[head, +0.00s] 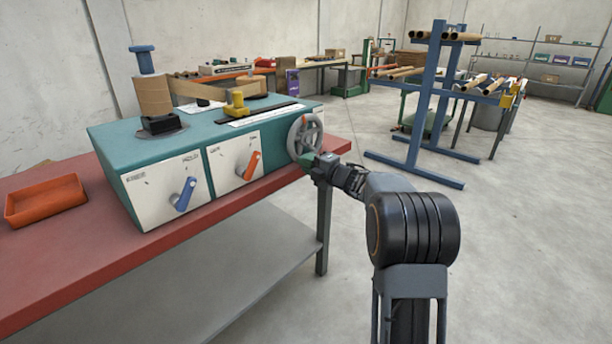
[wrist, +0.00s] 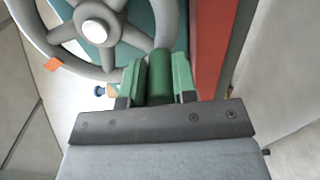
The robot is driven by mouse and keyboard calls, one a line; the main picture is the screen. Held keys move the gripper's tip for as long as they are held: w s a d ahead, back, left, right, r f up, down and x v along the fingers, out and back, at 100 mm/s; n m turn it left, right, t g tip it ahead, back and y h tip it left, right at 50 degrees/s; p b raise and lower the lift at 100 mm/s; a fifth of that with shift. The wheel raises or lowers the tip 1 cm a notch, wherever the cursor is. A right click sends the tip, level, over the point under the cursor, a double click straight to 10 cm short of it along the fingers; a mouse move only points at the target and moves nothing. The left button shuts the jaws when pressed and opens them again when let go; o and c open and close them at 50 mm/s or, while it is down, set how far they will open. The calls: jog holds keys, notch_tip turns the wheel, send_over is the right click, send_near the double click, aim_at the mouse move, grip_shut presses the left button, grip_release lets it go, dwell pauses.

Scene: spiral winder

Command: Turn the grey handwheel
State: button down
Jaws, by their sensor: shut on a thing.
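The grey handwheel (head: 305,136) is on the right end of the teal machine. In the wrist view its rim, spokes and pale hub (wrist: 96,31) fill the upper left, with an orange mark (wrist: 53,64) on the rim. My gripper (head: 322,164) is at the lower part of the wheel. In the wrist view my gripper's green fingers (wrist: 159,80) are closed on a dark green handle (wrist: 159,78) beside the wheel's rim. Where the handle joins the wheel is hidden.
The teal machine (head: 115,148) stands on a red bench (head: 100,258), with a blue lever (head: 185,194) and an orange lever (head: 252,165) on its front. An orange tray (head: 46,204) lies at the left. A blue rack (head: 425,110) with tubes stands behind to the right. Open floor lies right of the bench.

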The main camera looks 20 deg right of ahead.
jog(key=shift+w+d+f+n+b, duration=0.2)
jog(key=shift+w+d+n+b, duration=0.3)
jog(key=shift+n+b, duration=0.65)
jog(key=shift+w+d+f+n+b, duration=0.15)
jog(key=shift+d+f+n+b, duration=0.1)
jog(key=shift+d+n+b, duration=0.85)
jog(key=shift+w+d+f+n+b, duration=0.2)
jog(key=shift+w+n+b, duration=0.15)
jog(key=shift+n+b, duration=0.85)
jog(key=shift+n, duration=0.35)
jog(key=shift+p, duration=0.3)
jog(key=c, duration=0.9)
grip_release()
jog(key=shift+r, duration=0.1)
jog(key=shift+d, duration=0.1)
jog(key=p+v, duration=0.2)
jog(key=v, duration=1.1)
jog(key=shift+s, duration=0.35)
jog(key=shift+d, duration=0.1)
